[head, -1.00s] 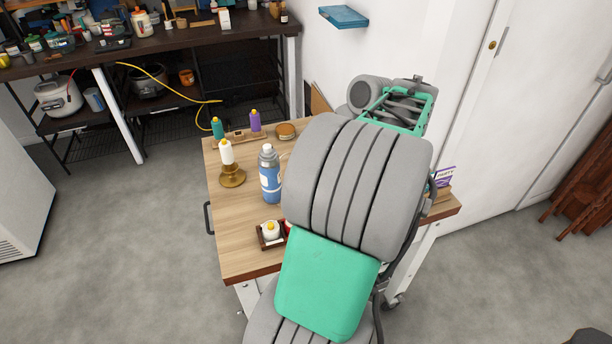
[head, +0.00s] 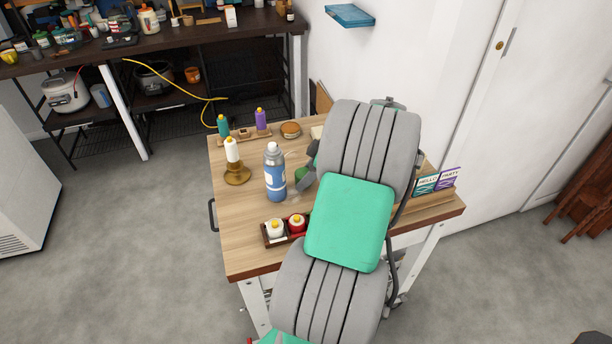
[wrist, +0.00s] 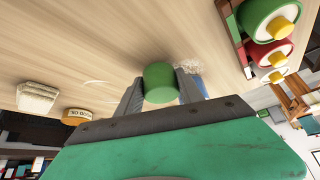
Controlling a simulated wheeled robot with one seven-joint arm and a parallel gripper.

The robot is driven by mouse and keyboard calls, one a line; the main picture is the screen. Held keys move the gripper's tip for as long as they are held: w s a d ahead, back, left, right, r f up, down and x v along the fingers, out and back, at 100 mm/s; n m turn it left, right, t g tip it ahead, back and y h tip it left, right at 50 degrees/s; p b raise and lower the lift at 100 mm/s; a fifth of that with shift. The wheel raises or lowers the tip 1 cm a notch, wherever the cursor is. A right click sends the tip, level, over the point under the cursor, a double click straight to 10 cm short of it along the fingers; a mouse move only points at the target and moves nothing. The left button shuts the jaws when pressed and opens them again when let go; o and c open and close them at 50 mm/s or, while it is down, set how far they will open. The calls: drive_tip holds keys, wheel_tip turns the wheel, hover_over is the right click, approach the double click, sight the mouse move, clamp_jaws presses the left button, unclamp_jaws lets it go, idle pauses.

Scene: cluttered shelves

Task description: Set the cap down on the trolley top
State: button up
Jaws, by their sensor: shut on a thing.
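The cap (wrist: 160,84) is a plain green cylinder held between the two grey fingers of my gripper (wrist: 159,79) in the wrist view. In the head view, a piece of the green cap (head: 301,174) shows just right of the blue and grey bottle, beside my gripper (head: 306,182), which my arm partly hides. The trolley top (head: 245,245) is light wood with a dark edge. It fills the wrist view behind the cap (wrist: 100,50). I cannot tell whether the cap touches the wood.
The bottle (head: 274,177) stands close left of the cap. A brass candle holder (head: 237,175) is further left. A dark tray (head: 268,242) with white and red pots is in front. A round tin (head: 290,130) is behind, and signs (head: 448,180) stand at right. Front-left wood is bare.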

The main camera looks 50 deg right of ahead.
drive_tip(key=shift+f+b, duration=0.6)
drive_tip(key=shift+f, duration=0.05)
drive_tip(key=shift+r, duration=0.1)
drive_tip(key=o, duration=1.4)
drive_tip(key=shift+s, duration=0.1)
drive_tip(key=shift+a, duration=0.1)
drive_tip(key=shift+r, duration=0.1)
drive_tip(key=p+v, duration=0.1)
drive_tip(key=v, duration=0.7)
drive_tip(key=p+v, duration=0.1)
drive_tip(key=v, duration=0.4)
drive_tip(key=shift+w+p, duration=0.3)
